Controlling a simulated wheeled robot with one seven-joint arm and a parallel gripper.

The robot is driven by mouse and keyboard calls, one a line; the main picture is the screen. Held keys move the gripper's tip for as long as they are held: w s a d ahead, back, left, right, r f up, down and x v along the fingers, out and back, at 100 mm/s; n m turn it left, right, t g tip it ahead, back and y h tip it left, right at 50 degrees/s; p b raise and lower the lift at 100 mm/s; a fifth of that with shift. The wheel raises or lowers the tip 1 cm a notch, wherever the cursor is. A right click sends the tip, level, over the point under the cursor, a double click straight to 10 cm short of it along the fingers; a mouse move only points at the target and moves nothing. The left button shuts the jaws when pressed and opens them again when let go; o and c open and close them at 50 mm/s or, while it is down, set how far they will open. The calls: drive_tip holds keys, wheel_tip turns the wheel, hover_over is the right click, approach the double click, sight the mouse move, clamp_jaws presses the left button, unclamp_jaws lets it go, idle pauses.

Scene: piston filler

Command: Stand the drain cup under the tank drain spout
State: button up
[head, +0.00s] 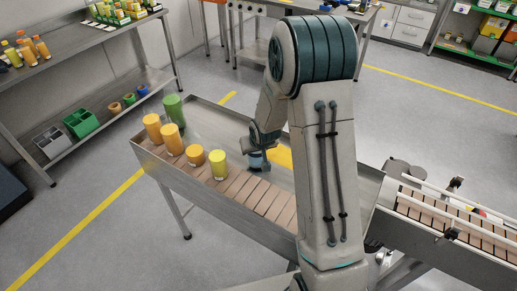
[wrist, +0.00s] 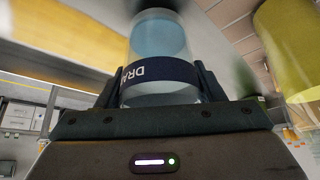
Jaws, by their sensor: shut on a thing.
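The drain cup (wrist: 157,38) is a clear bluish cylinder with a dark band lettered "DRA" in the wrist view. My gripper (wrist: 158,82) is shut on it, with one finger on each side of the band. In the head view the cup (head: 257,161) shows small below my gripper (head: 258,149), over the conveyor table. I cannot tell whether its base touches the surface. No tank drain spout can be made out in either view; my arm hides part of the scene.
Yellow-green (head: 219,165), orange (head: 172,139) and green (head: 173,110) containers stand on the table (head: 215,122) left of the cup. A yellow one (wrist: 292,45) looms close in the wrist view. A railed conveyor (head: 455,215) lies right of my arm.

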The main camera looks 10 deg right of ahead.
drive_tip(key=shift+f, duration=0.45)
drive_tip(key=shift+f, duration=0.2)
drive_tip(key=o, duration=1)
drive_tip(key=shift+r, duration=0.1)
